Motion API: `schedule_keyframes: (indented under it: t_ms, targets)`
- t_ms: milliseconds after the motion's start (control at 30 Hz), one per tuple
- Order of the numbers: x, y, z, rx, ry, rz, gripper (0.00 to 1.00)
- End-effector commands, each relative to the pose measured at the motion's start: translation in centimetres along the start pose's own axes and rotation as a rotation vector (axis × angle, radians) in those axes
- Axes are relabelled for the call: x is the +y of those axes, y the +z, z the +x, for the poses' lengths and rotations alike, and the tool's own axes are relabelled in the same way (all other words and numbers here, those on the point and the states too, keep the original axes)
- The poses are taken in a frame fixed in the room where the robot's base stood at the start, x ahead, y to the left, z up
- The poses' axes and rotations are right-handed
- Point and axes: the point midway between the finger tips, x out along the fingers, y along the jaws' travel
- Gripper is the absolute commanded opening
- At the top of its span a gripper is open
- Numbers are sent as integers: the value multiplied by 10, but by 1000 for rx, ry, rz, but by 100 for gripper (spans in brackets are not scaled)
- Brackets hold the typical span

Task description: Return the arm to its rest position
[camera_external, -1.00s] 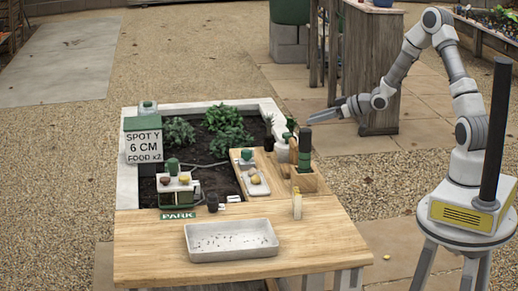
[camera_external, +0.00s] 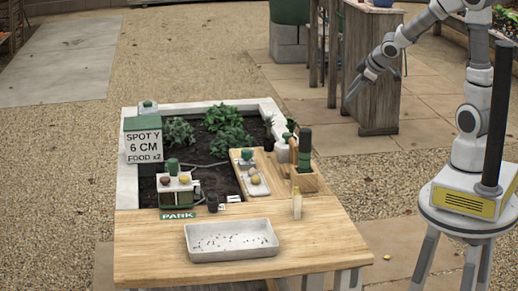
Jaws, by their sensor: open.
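My gripper (camera_external: 357,86) is open and empty. It hangs in the air in front of the wooden cabinet at the back right, above and to the right of the raised bed. My arm (camera_external: 410,35) is bent, with its upper part near or past the top edge of the picture. My base (camera_external: 462,190) stands on a round stool-like stand at the right. The gripper is clear of all the things on the worktable.
The raised bed (camera_external: 126,178) holds leafy plants (camera_external: 228,117). A wooden worktop (camera_external: 150,262) bears a pale tray (camera_external: 200,256). A wooden board carries small pots and a block with tools. The wooden cabinet (camera_external: 378,110) stands behind my gripper.

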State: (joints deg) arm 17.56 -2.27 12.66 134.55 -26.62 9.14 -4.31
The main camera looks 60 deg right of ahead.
Motion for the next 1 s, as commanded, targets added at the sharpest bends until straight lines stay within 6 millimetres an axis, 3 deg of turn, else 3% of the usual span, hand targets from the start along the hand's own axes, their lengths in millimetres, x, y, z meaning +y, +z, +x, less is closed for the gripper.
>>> schedule_keyframes:
  t_ms: [33,100,367,500,700,1000]
  targets:
    - [-1,1,-25,-26,10,-7,49]
    - [-6,11,-52,-74,13,-9,49]
    - [-33,54,-148,-211,-42,43,49]
    - [-44,62,-193,-209,-92,191,49]
    - [-52,60,-231,-166,-155,404,49]
    - [-56,60,-238,-156,-176,462,49]
